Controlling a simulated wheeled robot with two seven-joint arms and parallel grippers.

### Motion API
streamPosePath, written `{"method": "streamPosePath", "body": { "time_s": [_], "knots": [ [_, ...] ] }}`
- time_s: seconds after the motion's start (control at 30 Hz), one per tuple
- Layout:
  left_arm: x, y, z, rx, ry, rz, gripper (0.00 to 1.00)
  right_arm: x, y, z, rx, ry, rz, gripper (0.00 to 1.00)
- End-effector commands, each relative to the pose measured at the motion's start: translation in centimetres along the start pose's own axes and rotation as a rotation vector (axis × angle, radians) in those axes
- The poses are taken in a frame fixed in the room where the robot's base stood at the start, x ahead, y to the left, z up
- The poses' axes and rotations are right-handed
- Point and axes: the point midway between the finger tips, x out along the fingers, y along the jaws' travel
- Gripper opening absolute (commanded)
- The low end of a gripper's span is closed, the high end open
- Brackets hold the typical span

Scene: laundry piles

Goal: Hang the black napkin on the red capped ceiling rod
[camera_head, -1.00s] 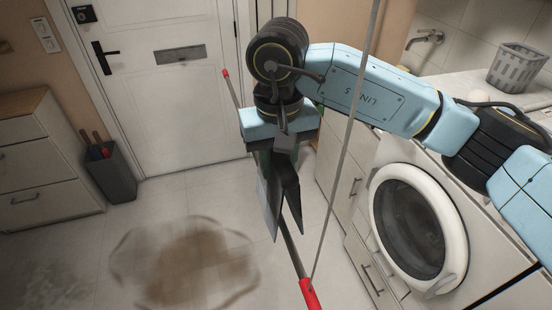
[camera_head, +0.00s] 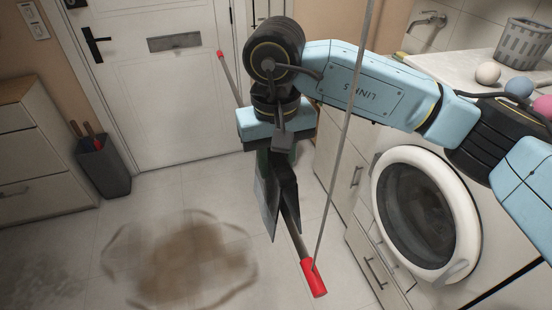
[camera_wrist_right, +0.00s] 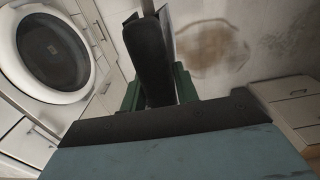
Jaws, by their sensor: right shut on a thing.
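The black napkin (camera_head: 268,205) hangs from my right gripper (camera_head: 277,160) in two dark flaps in the head view. In the right wrist view the napkin (camera_wrist_right: 150,62) is a dark fold between the green fingers of my right gripper (camera_wrist_right: 158,88), which is shut on it. The ceiling rod (camera_head: 292,232) slants from a far red cap (camera_head: 221,54) to a near red cap (camera_head: 313,278). Its middle is hidden behind my gripper and the napkin. The near part shows just below the flaps. I cannot tell whether the napkin touches or straddles the rod. My left gripper is out of view.
A thin grey suspension line (camera_head: 343,150) rises from the near rod end, in front of my right arm. A washing machine (camera_head: 380,210) stands at right, a dark bin (camera_head: 103,168) at left. The floor below is open, with a brown stain (camera_head: 180,262).

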Motion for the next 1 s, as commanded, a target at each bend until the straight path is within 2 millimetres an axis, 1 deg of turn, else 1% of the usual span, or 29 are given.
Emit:
{"method": "streamPosePath", "body": {
  "time_s": [0.03,0.6,0.8,1.0],
  "knots": [
    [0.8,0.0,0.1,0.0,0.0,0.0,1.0,0.8,0.0,0.0,0.0,0.0,0.001,0.07],
    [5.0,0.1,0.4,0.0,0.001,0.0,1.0,5.1,0.0,0.0,0.001,0.0,0.0,0.07],
    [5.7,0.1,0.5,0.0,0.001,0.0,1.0,5.8,0.0,0.0,0.001,0.0,0.0,0.07],
    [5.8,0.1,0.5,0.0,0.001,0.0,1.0,6.0,0.0,0.0,0.0,0.0,0.0,0.07]
  ]
}}
